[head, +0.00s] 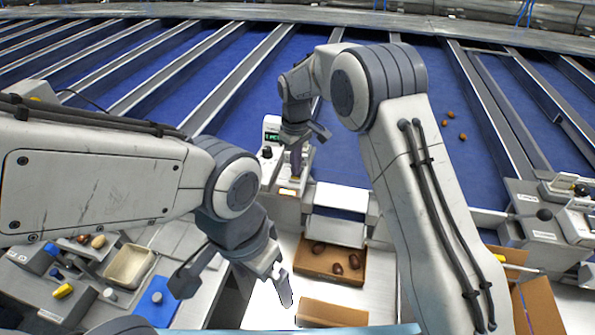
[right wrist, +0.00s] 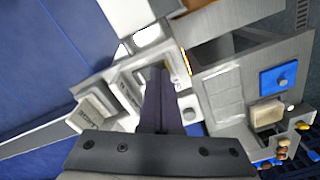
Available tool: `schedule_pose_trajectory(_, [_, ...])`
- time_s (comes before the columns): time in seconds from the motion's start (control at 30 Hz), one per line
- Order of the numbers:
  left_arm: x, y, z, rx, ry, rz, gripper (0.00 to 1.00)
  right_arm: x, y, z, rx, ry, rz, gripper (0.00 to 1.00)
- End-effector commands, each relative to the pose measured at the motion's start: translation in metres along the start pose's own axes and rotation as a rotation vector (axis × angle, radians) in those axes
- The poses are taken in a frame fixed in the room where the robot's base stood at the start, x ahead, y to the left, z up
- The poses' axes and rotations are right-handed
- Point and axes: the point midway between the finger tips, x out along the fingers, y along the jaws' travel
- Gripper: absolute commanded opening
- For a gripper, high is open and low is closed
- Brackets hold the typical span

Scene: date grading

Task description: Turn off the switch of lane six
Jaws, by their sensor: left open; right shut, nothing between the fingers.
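A control unit (head: 271,133) with a small green display and a black knob (head: 266,153) stands at the end of a blue lane in the head view. My right gripper (head: 296,176) is shut and empty, pointing down at this unit, with its tips close to a lit orange strip (head: 288,192). In the right wrist view its shut fingers (right wrist: 156,75) cover part of the unit, beside the lit strip (right wrist: 186,62). I cannot tell whether they touch it. The switch and lane number cannot be made out. My left gripper (head: 236,284) is open and empty, lower down.
A cardboard tray (head: 318,274) with several dark dates lies below the unit. Another control unit (head: 540,232) stands at the right. A few dates (head: 448,139) lie on a blue lane.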

Motion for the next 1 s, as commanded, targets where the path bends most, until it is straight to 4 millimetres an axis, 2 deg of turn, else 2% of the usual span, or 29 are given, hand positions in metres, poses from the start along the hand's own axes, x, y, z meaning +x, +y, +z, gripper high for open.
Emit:
schedule_pose_trajectory(0.67, [0.006,0.000,0.000,0.000,0.000,0.000,1.00,0.011,0.000,0.000,0.000,-0.001,-0.001,0.00])
schedule_pose_trajectory(0.87, [0.002,0.000,0.000,0.000,0.000,0.000,1.00,0.007,0.000,0.000,0.000,-0.002,-0.001,0.00])
schedule_pose_trajectory(1.0, [-0.007,0.001,0.000,0.000,0.000,0.000,1.00,-0.004,0.000,0.000,0.000,-0.001,-0.001,0.00])
